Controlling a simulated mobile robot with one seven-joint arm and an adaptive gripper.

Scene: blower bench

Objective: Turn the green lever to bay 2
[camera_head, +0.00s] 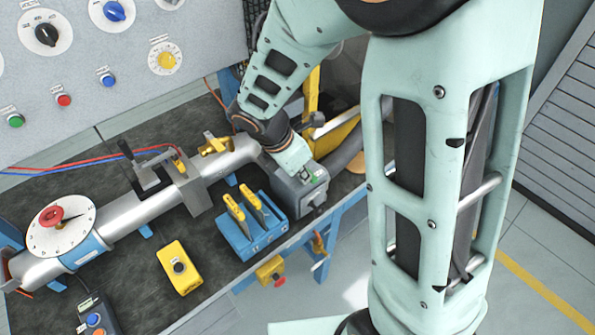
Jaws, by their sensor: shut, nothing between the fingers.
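My gripper (305,175) points down at the top of a grey box (285,197) at the right end of the pipe. It is shut and holds nothing. A small green part (317,180), which looks like the green lever, shows on the box right at the fingertips. I cannot tell whether the fingers touch it. My gripper and wrist hide part of the box top. No bay markings can be read, so the lever's bay cannot be told.
A blue block with two yellow handles (250,232) stands left of the grey box. A yellow button box (179,267) lies farther left on the bench. The silver pipe (130,212) with a red-knobbed dial (60,222) runs behind. A panel of knobs (110,70) stands at the back.

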